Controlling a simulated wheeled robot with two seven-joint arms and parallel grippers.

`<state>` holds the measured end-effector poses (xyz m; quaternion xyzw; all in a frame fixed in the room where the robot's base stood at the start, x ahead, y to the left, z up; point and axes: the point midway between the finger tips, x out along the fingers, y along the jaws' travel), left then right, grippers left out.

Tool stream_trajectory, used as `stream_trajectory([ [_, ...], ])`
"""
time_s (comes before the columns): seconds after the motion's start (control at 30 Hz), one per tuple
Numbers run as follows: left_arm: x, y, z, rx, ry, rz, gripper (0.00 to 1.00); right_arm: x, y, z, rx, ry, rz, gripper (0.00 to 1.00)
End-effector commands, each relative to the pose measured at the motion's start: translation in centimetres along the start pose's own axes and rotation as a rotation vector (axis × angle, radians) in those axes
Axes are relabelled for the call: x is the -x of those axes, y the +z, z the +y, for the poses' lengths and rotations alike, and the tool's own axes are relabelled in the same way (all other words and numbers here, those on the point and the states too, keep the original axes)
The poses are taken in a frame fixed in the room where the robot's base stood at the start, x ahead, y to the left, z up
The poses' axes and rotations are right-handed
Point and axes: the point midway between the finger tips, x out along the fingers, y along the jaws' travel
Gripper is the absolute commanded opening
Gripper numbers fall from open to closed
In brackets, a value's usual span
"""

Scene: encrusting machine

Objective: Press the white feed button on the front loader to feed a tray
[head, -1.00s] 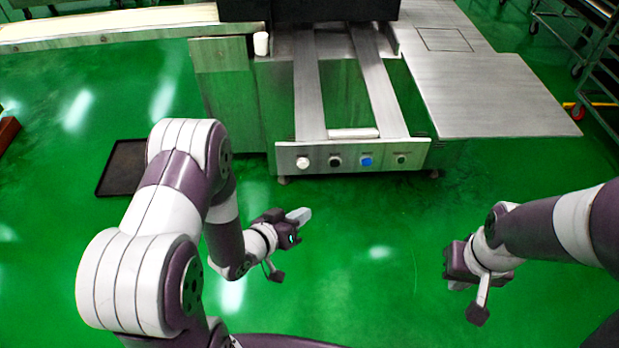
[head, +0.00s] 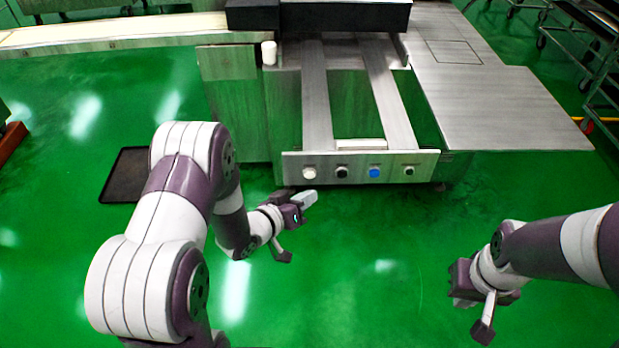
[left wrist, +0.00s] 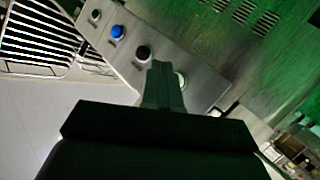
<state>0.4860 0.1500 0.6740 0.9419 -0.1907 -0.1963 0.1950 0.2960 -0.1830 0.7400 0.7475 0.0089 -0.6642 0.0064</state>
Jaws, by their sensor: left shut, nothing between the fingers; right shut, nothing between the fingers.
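The white feed button (head: 309,173) is the leftmost of the buttons on the steel front panel (head: 325,155) of the loader. In the left wrist view the white button (left wrist: 181,79) is partly hidden behind my left fingertips. My left gripper (head: 309,198) is shut and empty, with its fingertips just below the white button in the head view. In the left wrist view my left gripper (left wrist: 162,75) points toward the panel; I cannot tell whether it touches. My right gripper (head: 462,283) is low at the right, away from the panel; its fingers are hard to see.
A black button (head: 342,172), a blue button (head: 375,172) and another dark button (head: 409,170) sit to the right on the panel. Two rails (head: 316,100) run back from it. A dark tray (head: 124,174) lies on the green floor at left. A steel side table (head: 500,110) stands right.

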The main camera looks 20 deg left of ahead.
Motion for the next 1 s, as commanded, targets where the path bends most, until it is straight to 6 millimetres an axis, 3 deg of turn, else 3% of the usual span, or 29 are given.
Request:
stream_trajectory([
  [0.3, -1.8, -1.3, -1.3, 0.0, 0.0, 0.0, 0.0, -0.3, 0.0, 0.0, 0.0, 0.0, 0.0, 0.0],
  [1.0, -1.9, -1.4, -1.4, -0.001, 0.0, 0.0, 0.0, -0.3, 0.0, 0.0, 0.0, 0.0, 0.0, 0.0],
])
